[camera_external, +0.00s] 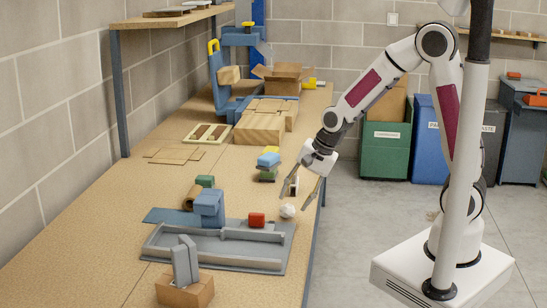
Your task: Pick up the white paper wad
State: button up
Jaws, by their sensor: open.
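The white paper wad (288,211) is a small crumpled ball on the bench top, near its right edge and just behind the grey machine bed. My gripper (299,194) hangs from the arm above the bench's right edge, just above and to the right of the wad in the picture. Its fingers point down and are apart, with nothing seen between them. Whether a finger touches the wad cannot be told from this one view.
Cardboard boxes (259,128) fill the bench farther back. The bench's right edge (318,215) is close by. Bins (385,150) stand on the floor beyond.

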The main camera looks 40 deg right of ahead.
aim_at(291, 204)
jog(key=shift+x, duration=1.95)
jog(key=shift+c, duration=0.4)
jog(key=c, duration=0.5)
